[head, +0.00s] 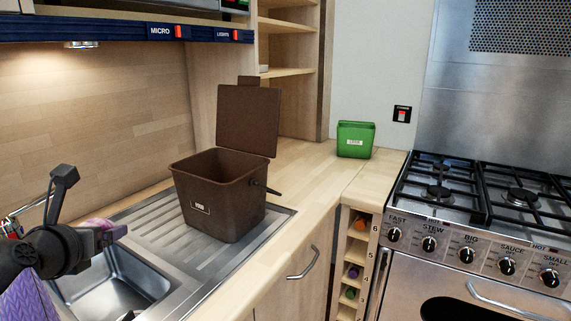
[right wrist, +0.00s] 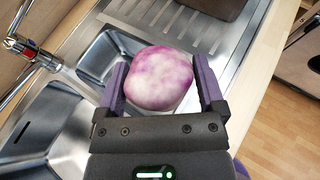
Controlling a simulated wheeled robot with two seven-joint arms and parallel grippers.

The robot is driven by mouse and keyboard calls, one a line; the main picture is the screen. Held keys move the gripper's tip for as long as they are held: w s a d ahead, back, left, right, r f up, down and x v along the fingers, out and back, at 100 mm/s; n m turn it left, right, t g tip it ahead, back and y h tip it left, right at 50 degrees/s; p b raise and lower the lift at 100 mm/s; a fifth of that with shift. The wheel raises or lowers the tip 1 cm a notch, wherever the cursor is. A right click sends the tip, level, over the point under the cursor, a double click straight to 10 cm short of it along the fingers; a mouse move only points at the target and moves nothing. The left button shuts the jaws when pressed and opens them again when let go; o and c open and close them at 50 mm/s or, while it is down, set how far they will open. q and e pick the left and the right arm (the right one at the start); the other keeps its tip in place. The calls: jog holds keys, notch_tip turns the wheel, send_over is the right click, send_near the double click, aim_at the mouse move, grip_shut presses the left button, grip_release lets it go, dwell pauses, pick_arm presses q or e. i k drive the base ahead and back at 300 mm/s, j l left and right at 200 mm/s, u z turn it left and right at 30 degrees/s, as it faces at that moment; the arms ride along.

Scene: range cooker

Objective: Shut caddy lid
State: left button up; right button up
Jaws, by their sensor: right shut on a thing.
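The brown caddy (head: 218,195) stands upright on the ribbed steel drainer, its label facing front left. Its lid (head: 248,120) is raised, standing nearly upright at the back, so the top is open. The inner floor is hidden. A dark carry handle hangs at its right side. My right gripper (right wrist: 162,70) is shut on a round purple and white vegetable (right wrist: 158,78), like a turnip, held over the sink area. In the head view dark parts of my arm fill the lower left, left of the caddy and apart from it. My left gripper is not in view.
The sink basin (head: 118,280) lies left of the drainer (head: 155,222). A green tub (head: 355,139) stands on the back counter, and the gas hob (head: 480,195) is at right. A tap (right wrist: 28,48) rises beside the sink. Counter between caddy and green tub is clear.

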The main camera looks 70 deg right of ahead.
aim_at(248, 113)
jog(key=z, duration=1.85)
